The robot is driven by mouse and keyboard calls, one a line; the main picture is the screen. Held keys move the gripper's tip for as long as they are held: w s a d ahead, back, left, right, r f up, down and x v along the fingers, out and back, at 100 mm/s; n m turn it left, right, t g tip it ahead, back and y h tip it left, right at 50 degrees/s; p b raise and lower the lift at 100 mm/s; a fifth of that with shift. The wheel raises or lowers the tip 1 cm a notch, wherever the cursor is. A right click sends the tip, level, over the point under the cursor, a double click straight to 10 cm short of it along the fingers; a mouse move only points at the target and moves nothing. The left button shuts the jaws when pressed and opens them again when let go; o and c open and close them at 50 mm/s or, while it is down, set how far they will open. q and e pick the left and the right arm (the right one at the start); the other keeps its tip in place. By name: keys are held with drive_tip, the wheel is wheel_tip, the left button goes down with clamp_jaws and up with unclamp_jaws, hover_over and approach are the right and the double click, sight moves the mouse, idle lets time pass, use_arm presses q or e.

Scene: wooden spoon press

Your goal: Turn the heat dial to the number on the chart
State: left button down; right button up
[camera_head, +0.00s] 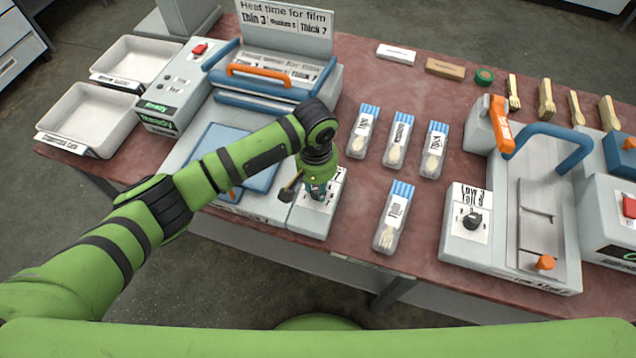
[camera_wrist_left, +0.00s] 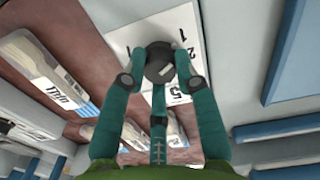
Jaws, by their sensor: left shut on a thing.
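The heat dial, a dark round knob (camera_wrist_left: 160,65), sits on a white numbered plate (camera_wrist_left: 187,40) in the left wrist view. My left gripper (camera_wrist_left: 160,78) is shut on it, with green fingers on both sides. Its pointer setting cannot be read clearly. In the head view my left gripper (camera_head: 317,190) reaches down onto the dial box at the sealer's front right corner and hides most of the dial. The chart (camera_head: 286,28) stands upright behind the sealer and reads heat time for film: Thin 3, Medium 5, Thick 7. My right gripper is not in view.
Several clear pouches with wooden cutlery lie right of the dial; the nearest pouch (camera_head: 394,220) is close. A second machine with its own black dial (camera_head: 472,220) stands further right. An orange handle (camera_head: 258,76) crosses the sealer. Two white trays (camera_head: 85,118) stand left.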

use_arm(q)
drive_tip(key=m+p, duration=0.1)
drive_tip(key=m, duration=0.1)
drive_tip(key=shift+r+m+p, duration=0.15)
drive_tip(key=shift+m+p, duration=0.25)
drive_tip(key=m+p, duration=0.1)
drive_tip(key=m, duration=0.2)
drive_tip(key=shift+m, duration=0.4)
drive_tip(key=m+p, duration=0.1)
drive_tip(key=m, duration=0.3)
drive_tip(key=shift+d+m, duration=0.1)
drive_tip(key=shift+m, duration=2.4)
drive_tip(key=c, duration=0.9)
unclamp_jaws()
drive_tip(key=shift+c, duration=0.2)
